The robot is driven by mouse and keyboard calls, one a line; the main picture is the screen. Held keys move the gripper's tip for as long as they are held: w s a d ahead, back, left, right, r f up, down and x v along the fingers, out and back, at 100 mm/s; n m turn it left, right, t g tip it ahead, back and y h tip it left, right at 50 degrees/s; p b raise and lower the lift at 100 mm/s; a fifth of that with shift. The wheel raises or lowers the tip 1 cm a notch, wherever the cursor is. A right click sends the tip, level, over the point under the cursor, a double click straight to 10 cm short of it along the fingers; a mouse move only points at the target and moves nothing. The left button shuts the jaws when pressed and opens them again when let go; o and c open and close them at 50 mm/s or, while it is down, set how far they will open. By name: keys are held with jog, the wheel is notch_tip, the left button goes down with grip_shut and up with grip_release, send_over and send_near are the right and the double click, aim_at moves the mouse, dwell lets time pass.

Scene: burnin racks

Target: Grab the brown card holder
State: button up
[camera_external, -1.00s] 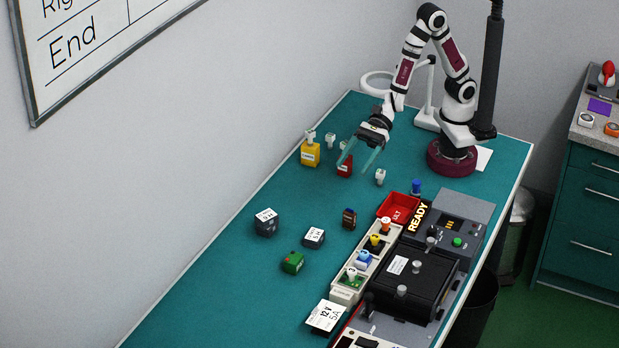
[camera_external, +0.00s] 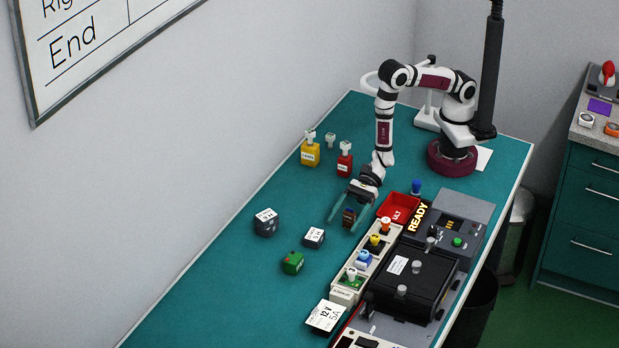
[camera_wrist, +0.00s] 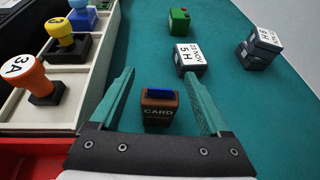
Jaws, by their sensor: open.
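The brown card holder (camera_wrist: 160,108) stands on the teal table, with a blue top and the word CARD on its front. In the wrist view it sits between the two open fingers of my gripper (camera_wrist: 163,90), with a gap on each side. In the external view the card holder (camera_external: 349,217) is partly behind the fingers of my gripper (camera_external: 343,222), which point down around it. My gripper holds nothing.
A red tray (camera_external: 391,213) and a white rack (camera_external: 350,284) with coloured stamps stand close on the right. A green box (camera_external: 292,262) and white-topped dark blocks (camera_external: 314,237) lie farther forward.

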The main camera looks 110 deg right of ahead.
grip_shut()
dwell(0.3)
jog(key=shift+r, duration=0.15)
